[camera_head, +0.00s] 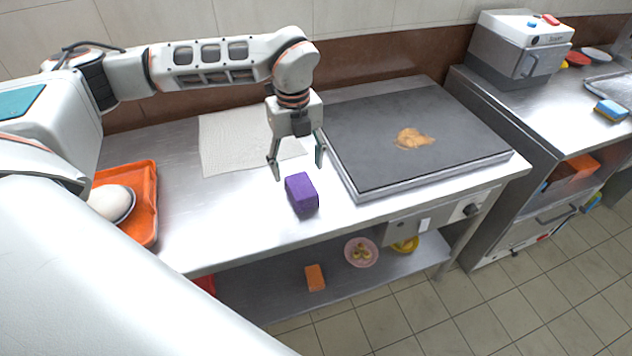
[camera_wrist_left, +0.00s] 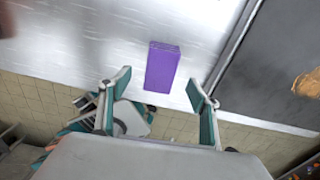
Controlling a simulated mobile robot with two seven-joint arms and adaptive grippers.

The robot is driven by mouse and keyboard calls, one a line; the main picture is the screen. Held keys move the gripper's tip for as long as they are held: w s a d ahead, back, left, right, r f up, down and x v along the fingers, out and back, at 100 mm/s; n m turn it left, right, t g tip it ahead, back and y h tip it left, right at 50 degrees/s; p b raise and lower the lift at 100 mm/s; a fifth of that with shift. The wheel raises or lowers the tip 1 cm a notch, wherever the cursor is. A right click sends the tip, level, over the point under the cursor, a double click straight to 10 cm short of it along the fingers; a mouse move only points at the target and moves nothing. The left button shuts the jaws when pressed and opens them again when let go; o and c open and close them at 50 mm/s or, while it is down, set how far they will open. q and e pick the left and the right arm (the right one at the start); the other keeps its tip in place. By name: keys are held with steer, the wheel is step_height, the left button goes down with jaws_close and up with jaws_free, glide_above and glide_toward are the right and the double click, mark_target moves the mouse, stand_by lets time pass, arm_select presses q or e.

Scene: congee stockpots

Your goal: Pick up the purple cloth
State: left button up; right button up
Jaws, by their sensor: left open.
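The purple cloth (camera_head: 301,194) is a small block-like piece on the steel counter, near its front edge and left of the dark griddle. It also shows in the left wrist view (camera_wrist_left: 162,68), beyond the fingertips and between their lines. My left gripper (camera_head: 297,168) points down, open and empty, just behind and above the cloth. Its two fingers show apart in the left wrist view (camera_wrist_left: 157,82), with nothing between them. My right gripper is not in view.
A griddle (camera_head: 350,168) with a tan food piece (camera_head: 413,139) lies right of the cloth. A white towel (camera_head: 222,145) lies behind. An orange tray (camera_head: 150,208) with a bowl (camera_head: 112,203) stands at left. The counter (camera_head: 225,217) between is clear.

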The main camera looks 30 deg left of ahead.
mark_target(300, 184)
arm_select(q)
steer(key=shift+a+f, duration=0.2)
steer(key=shift+f, duration=0.9)
steer(key=f, duration=0.2)
steer(key=d+f, duration=0.1)
steer(key=f, duration=0.1)
steer(key=shift+s, duration=0.1)
steer(key=shift+f, duration=0.7)
steer(key=c, duration=1.2)
